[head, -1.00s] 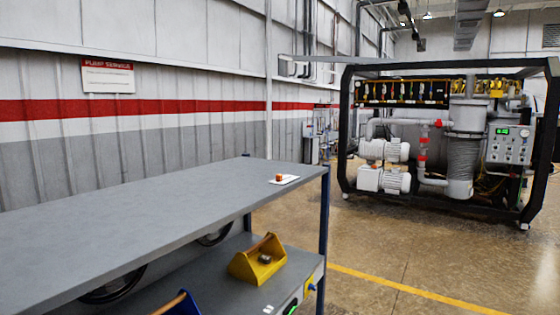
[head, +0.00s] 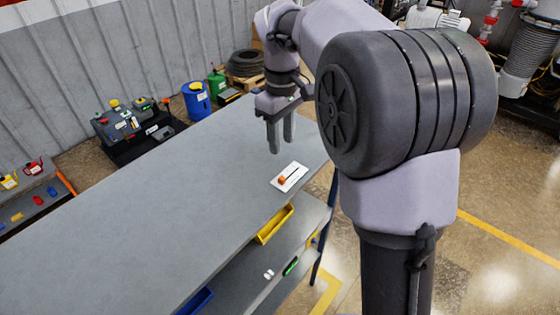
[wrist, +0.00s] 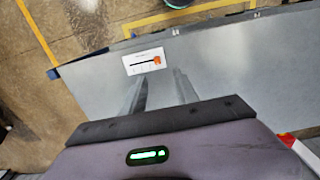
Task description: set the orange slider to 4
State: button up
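The orange slider (head: 282,180) sits on a small white plate (head: 293,174) with a dark slot, lying on the grey bench top near its right end. In the head view the slider is at the near-left end of the slot. In the wrist view the orange slider (wrist: 157,60) is at the right end of the slot on the white plate (wrist: 137,68); its scale marks are too small to read. My gripper (head: 281,136) points down above the bench, beyond the plate. Its two fingers are apart with nothing between them, and they do not touch the slider.
The grey bench top (head: 150,215) is otherwise clear. A yellow bin (head: 274,224) and a blue bin (head: 196,302) are on the shelf below. Behind the bench are a blue drum (head: 196,98), a green can (head: 217,82) and dark tyres (head: 246,63).

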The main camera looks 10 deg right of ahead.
aim_at(282, 178)
jog(key=f, duration=1.2)
jog(key=shift+w+d+f, duration=0.15)
jog(key=shift+w+f, duration=0.15)
jog(key=shift+f, duration=0.05)
jog(key=shift+w+d+f, duration=0.1)
jog(key=shift+w+f, duration=0.15)
jog(key=shift+f, duration=0.25)
jog(key=shift+s, duration=0.1)
grip_shut()
